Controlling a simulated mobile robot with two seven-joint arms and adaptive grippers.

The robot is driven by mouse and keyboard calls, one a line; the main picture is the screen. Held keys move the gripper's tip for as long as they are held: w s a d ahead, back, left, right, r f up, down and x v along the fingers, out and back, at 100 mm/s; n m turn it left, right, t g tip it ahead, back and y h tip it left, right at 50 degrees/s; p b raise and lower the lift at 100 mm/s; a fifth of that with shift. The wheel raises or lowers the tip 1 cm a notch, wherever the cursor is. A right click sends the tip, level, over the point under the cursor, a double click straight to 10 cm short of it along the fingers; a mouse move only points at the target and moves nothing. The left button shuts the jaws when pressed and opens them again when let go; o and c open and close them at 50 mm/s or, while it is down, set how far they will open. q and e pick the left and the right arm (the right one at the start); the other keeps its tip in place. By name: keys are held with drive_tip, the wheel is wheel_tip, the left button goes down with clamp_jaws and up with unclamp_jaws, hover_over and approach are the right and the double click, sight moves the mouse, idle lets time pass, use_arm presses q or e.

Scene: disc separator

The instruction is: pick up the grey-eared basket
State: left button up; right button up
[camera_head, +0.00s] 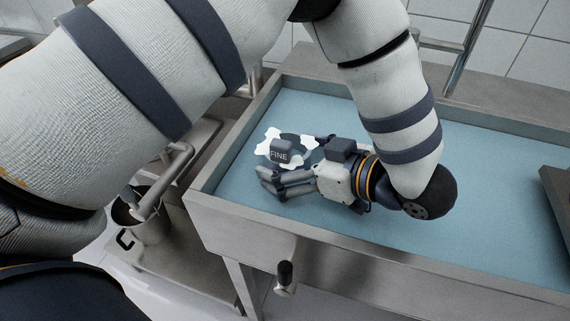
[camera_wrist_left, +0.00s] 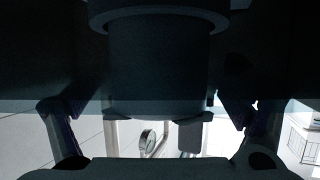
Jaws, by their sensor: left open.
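In the left wrist view a dark, round body (camera_wrist_left: 160,70) fills the upper middle, between the finger links. My right gripper is out of view.
The tray has raised metal walls. A dark slab (camera_head: 557,195) lies at its right end. A metal bucket (camera_head: 148,228) stands under a spout at the lower left. The blue floor right of my wrist is clear.

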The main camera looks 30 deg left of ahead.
use_arm(q)
drive_tip(key=shift+a+f, duration=0.2)
drive_tip(key=shift+a, duration=0.3)
drive_tip(key=shift+w, duration=0.1)
drive_tip(key=c, duration=1.4)
